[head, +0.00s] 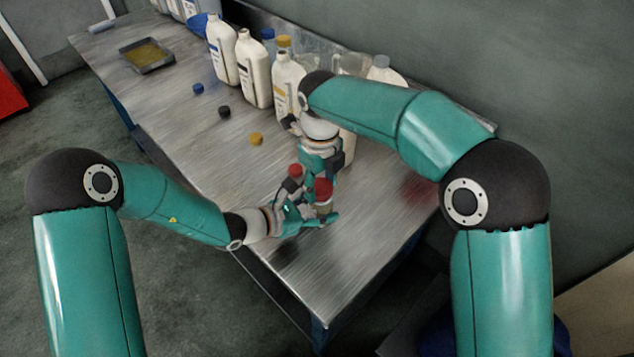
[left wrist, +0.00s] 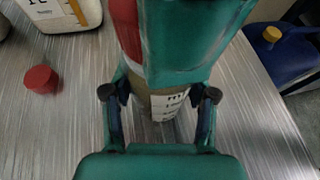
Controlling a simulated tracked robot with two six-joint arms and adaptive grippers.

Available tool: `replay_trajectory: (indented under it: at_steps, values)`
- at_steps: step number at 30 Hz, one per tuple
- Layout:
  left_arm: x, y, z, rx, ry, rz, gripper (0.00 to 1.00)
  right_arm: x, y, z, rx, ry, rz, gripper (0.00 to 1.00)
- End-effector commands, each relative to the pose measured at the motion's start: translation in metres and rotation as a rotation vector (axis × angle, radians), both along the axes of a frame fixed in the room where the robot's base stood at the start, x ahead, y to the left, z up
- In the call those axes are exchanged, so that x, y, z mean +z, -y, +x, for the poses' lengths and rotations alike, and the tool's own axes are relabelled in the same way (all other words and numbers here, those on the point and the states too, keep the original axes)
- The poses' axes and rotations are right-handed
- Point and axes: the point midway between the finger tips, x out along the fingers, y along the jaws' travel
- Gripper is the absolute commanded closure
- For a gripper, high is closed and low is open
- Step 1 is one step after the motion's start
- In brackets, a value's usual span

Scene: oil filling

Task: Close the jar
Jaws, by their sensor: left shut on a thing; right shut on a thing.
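A jar with a brownish body and a pale label stands between the fingers of my left gripper (head: 306,216). The jar's lower body (left wrist: 160,108) shows in the left wrist view. My left gripper is shut on it from the side. My right gripper (head: 321,178) points down from above and is shut at the jar's upper end. A red part (head: 323,189) shows there; I cannot tell whether it is a lid or part of the jar. A loose red cap (left wrist: 40,80) lies on the table beside the jar; it also shows in the head view (head: 295,170).
Several white bottles (head: 255,75) stand along the table's back edge. Blue (head: 198,88), black (head: 223,111) and yellow (head: 256,138) caps lie on the metal table (head: 180,120). A tray (head: 146,42) is at the far left. A blue container (left wrist: 285,55) is at right.

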Motion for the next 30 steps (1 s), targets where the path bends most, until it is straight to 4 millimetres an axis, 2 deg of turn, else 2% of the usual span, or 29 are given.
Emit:
replay_trajectory:
  at_steps: [8, 9, 13, 14, 23, 30]
  values:
    - [-0.001, 0.001, -0.001, -0.004, -0.001, 0.002, 1.00, 0.001, 0.000, 0.001, -0.019, 0.005, 0.002, 0.63]
    - [-0.001, 0.001, -0.001, -0.004, -0.001, 0.002, 1.00, 0.001, 0.000, 0.001, -0.019, 0.005, 0.002, 0.49]
    - [-0.001, 0.001, -0.001, -0.004, -0.002, 0.001, 1.00, 0.001, 0.000, 0.001, -0.018, 0.004, 0.001, 0.27]
    - [-0.001, 0.001, -0.001, -0.004, -0.002, 0.001, 1.00, 0.001, 0.000, 0.001, -0.017, 0.004, 0.002, 0.26]
    - [-0.001, 0.001, -0.001, -0.002, -0.002, 0.001, 1.00, 0.004, 0.000, 0.001, -0.016, 0.002, 0.002, 0.26]
    - [-0.001, 0.001, -0.001, -0.002, -0.002, 0.001, 1.00, 0.032, -0.001, 0.000, -0.015, 0.004, 0.002, 0.26]
